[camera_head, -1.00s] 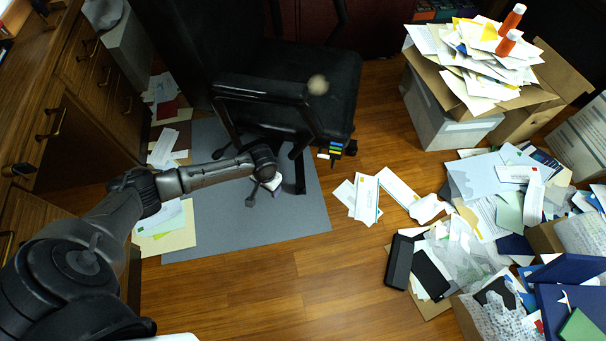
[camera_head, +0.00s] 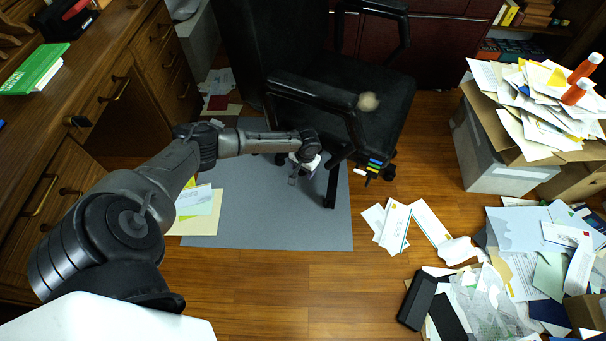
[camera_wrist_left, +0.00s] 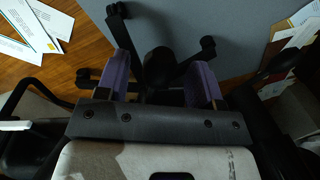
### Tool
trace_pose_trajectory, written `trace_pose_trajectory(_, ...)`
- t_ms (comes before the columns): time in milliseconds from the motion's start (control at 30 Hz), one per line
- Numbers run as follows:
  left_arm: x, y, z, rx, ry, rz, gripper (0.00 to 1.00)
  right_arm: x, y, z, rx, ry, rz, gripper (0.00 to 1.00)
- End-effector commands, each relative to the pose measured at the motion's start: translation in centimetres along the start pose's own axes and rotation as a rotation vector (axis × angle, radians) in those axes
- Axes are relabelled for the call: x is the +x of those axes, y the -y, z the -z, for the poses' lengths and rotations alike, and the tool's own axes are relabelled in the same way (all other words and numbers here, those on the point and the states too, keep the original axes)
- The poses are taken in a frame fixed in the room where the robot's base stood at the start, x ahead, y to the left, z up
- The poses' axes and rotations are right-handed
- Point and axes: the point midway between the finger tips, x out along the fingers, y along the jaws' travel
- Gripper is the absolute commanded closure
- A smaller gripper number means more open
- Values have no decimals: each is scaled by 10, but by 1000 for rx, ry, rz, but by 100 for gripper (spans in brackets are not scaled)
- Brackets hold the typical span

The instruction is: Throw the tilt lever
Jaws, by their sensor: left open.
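A black office chair (camera_head: 335,105) stands on a grey floor mat. Below the right side of its seat is a cluster of control parts with blue, green and yellow bands (camera_head: 374,165) and a white-tipped lever (camera_head: 358,170). I cannot tell for sure which part is the tilt lever. My left gripper (camera_head: 300,175) is low under the seat's near side, left of these controls and apart from them. In the left wrist view its purple fingers (camera_wrist_left: 162,62) are spread and empty, with the chair's base beyond. A white bar (camera_wrist_left: 14,125) shows at that view's left edge. My right gripper is not in view.
A wooden desk (camera_head: 90,75) stands at the left. The grey mat (camera_head: 270,225) has bare room in front of the chair. Envelopes (camera_head: 392,225) lie right of it. An overfull paper box (camera_head: 490,150) and heaped papers fill the right side.

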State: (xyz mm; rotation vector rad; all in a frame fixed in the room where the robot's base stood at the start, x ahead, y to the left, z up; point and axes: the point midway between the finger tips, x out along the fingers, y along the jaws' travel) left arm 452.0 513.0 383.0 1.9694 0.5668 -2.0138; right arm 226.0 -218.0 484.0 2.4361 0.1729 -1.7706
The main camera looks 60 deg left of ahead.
Motion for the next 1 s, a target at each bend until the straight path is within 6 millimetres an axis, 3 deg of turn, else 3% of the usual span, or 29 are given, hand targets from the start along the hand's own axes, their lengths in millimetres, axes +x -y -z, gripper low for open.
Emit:
trace_pose_trajectory(100,12,0,0,0,-1,0,39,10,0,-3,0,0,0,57)
trace_pose_trajectory(400,12,0,0,0,-1,0,39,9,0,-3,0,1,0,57)
trace_pose_trajectory(1000,12,0,0,0,-1,0,96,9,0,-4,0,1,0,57)
